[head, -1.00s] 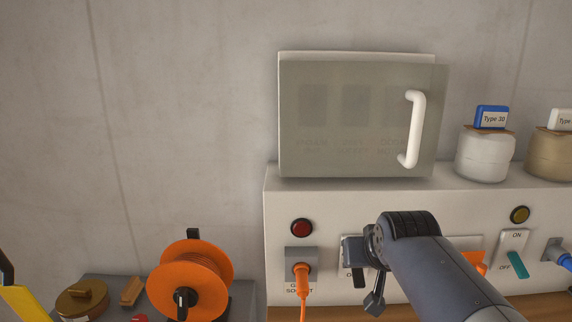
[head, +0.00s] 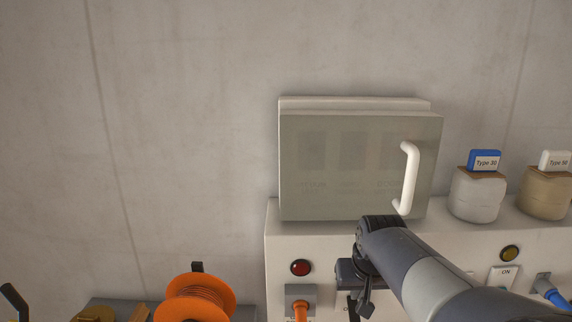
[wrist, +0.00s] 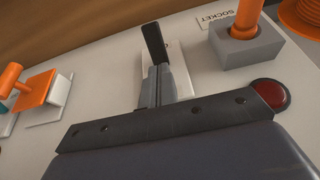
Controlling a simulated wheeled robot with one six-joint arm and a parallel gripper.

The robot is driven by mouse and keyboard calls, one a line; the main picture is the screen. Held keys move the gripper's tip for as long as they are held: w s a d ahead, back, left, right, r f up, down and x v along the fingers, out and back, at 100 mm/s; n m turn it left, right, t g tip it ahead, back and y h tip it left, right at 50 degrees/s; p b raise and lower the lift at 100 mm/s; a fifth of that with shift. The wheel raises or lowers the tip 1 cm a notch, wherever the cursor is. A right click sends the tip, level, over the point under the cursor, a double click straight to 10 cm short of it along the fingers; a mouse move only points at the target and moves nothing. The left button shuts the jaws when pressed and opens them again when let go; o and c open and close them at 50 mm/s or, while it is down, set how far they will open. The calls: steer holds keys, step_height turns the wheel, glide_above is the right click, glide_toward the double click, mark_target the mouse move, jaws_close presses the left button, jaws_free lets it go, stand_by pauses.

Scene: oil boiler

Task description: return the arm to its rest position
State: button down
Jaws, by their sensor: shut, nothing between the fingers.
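My arm reaches in from the lower right of the head view. My gripper (head: 366,306) points down in front of the white panel (head: 287,243), below the grey cabinet. In the wrist view my gripper (wrist: 158,72) has its grey fingers together with nothing held, in front of a white switch plate (wrist: 184,72). A dark upright piece shows at the fingertips. I cannot tell whether anything touches the plate.
The grey cabinet (head: 345,160) has a white handle (head: 409,180) close above my arm. A red lamp (head: 300,268) and grey socket (head: 290,294) with an orange plug are left of the gripper. Jars (head: 478,195) stand right. An orange reel (head: 195,298) is lower left. The wall area left is clear.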

steer(key=shift+r+p, duration=0.35)
steer(key=shift+p, duration=0.05)
step_height(320, 180, up, 6)
steer(key=b, duration=0.1)
steer(key=shift+w+r, duration=0.2)
steer(key=shift+w, duration=0.05)
